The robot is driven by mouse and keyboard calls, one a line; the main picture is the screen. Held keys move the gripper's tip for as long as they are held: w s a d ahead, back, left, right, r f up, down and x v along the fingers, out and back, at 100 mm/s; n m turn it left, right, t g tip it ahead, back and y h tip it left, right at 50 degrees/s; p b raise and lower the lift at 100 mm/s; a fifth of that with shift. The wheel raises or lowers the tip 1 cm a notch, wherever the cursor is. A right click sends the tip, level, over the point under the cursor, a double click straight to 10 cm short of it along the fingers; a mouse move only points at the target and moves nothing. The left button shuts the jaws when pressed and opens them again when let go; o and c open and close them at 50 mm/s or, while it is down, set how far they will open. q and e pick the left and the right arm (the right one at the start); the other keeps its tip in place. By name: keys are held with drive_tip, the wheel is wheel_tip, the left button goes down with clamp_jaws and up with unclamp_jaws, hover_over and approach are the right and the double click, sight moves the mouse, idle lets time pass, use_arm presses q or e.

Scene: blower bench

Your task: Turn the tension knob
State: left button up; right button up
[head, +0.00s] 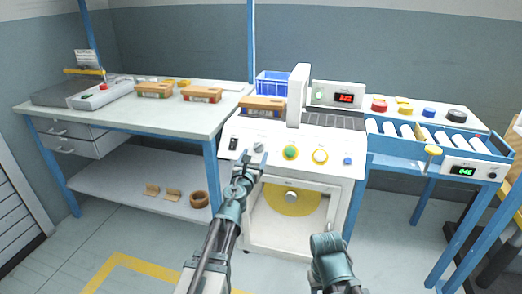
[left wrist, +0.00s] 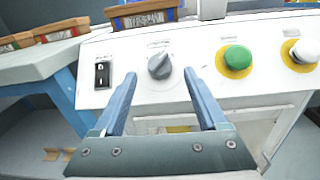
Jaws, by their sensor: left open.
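The tension knob appears to be the grey knob (head: 258,147) with a pointer mark on the sloped white front panel of the machine; its label is too small to read. It also shows in the left wrist view (left wrist: 159,66), between and beyond my fingertips. My left gripper (head: 253,158) is open, just in front of and below the knob, and does not appear to touch it. Its two blue fingers (left wrist: 159,80) stand either side of the knob's line in the left wrist view. My right arm shows at the lower middle of the head view; its gripper fingers cannot be made out.
A black switch (left wrist: 102,74) sits left of the knob. A green button (left wrist: 238,57) and a yellow-ringed button (head: 320,156) sit to its right, then a blue one (head: 347,161). A workbench (head: 180,116) stands left, a roller conveyor (head: 405,140) right.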

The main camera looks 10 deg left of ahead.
sight(258, 148)
use_arm(q)
drive_tip(key=w, duration=0.3)
drive_tip(key=shift+w, duration=0.15)
clamp_jaws()
